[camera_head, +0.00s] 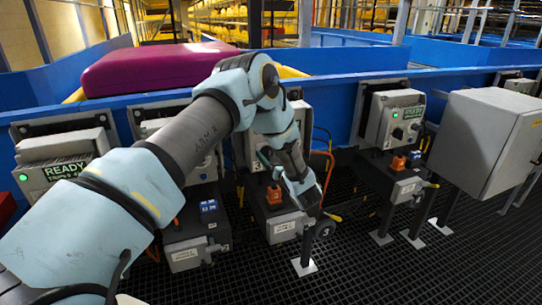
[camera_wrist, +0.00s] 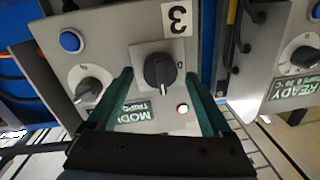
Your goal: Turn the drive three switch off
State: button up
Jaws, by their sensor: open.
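The drive three panel is a grey box (camera_wrist: 110,50) with a label "3" (camera_wrist: 178,18), seen upside down in the wrist view. Its black rotary switch (camera_wrist: 160,72) sits on a square plate at the middle of that view. The switch's grip runs roughly up and down in the picture; a small mark shows right of it. My gripper (camera_wrist: 159,78) is open, one green finger on each side of the switch. I cannot tell whether the fingers touch it. In the head view my gripper (camera_head: 264,158) is at the middle panel, and my arm hides most of that panel.
The same panel has another knob (camera_wrist: 90,86), a blue button (camera_wrist: 71,41) and a lit indicator (camera_wrist: 183,108). A neighbouring panel (camera_wrist: 290,65) is at the right. In the head view, a grey cabinet (camera_head: 478,140) stands right and an orange device (camera_head: 274,195) sits below my gripper.

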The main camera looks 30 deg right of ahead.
grip_shut()
dwell(0.7)
jog(key=shift+f+n+b, duration=0.15)
jog(key=shift+n+b, duration=0.25)
jog(key=shift+b, duration=0.1)
jog(key=n+b, duration=0.3)
jog(key=b, duration=0.1)
jog(key=shift+f+n, duration=0.1)
jog(key=shift+n, duration=0.3)
jog(key=n+b, duration=0.4)
jog(key=b, duration=0.1)
jog(key=shift+a+g, duration=0.15)
jog(key=shift+g, duration=0.15)
jog(key=n+b, duration=0.5)
jog(key=b, duration=0.2)
jog(key=shift+f+h, duration=0.1)
jog(key=shift+h, duration=0.3)
jog(key=n+b, duration=0.3)
jog(key=b, duration=0.1)
jog(key=shift+a+b, duration=0.15)
jog(key=shift+b, duration=0.2)
jog(key=shift+r+n, duration=0.25)
jog(key=shift+n, duration=0.15)
